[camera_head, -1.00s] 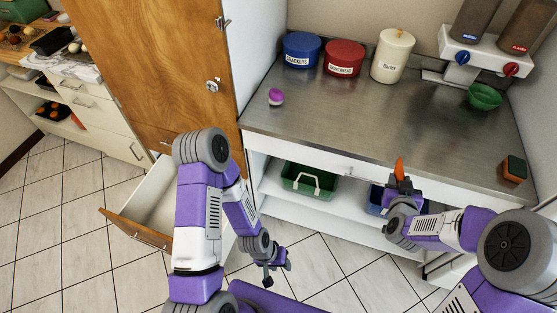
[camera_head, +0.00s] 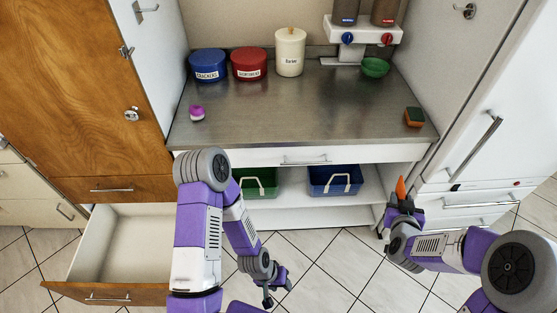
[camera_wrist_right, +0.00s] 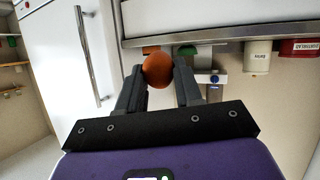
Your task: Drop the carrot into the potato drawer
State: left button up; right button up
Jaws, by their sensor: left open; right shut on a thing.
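An orange carrot (camera_head: 400,188) stands upright in my right gripper (camera_head: 402,203), at the right, in front of the cabinet's right side. In the right wrist view the carrot (camera_wrist_right: 157,69) shows end-on, pinched between the two fingertips. An open wooden-fronted drawer (camera_head: 110,293) is pulled out at lower left, far to the left of the carrot. The visible part of its pale inside is empty; my left arm hides its right end, and no label is readable. My left gripper (camera_head: 276,287) is open and empty, low over the floor right of the drawer.
A steel counter (camera_head: 290,117) holds blue, red and cream canisters, a purple-topped item (camera_head: 197,112), a green bowl (camera_head: 375,67) and a sponge (camera_head: 414,117). A green crate (camera_head: 262,181) and blue crate (camera_head: 330,178) sit on the shelf below. A white fridge (camera_head: 480,110) stands at right.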

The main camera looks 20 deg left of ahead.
aim_at(166, 246)
jog(key=z, duration=2.1)
jog(key=k, duration=2.75)
jog(key=u, duration=2.45)
jog(key=i, duration=0.5)
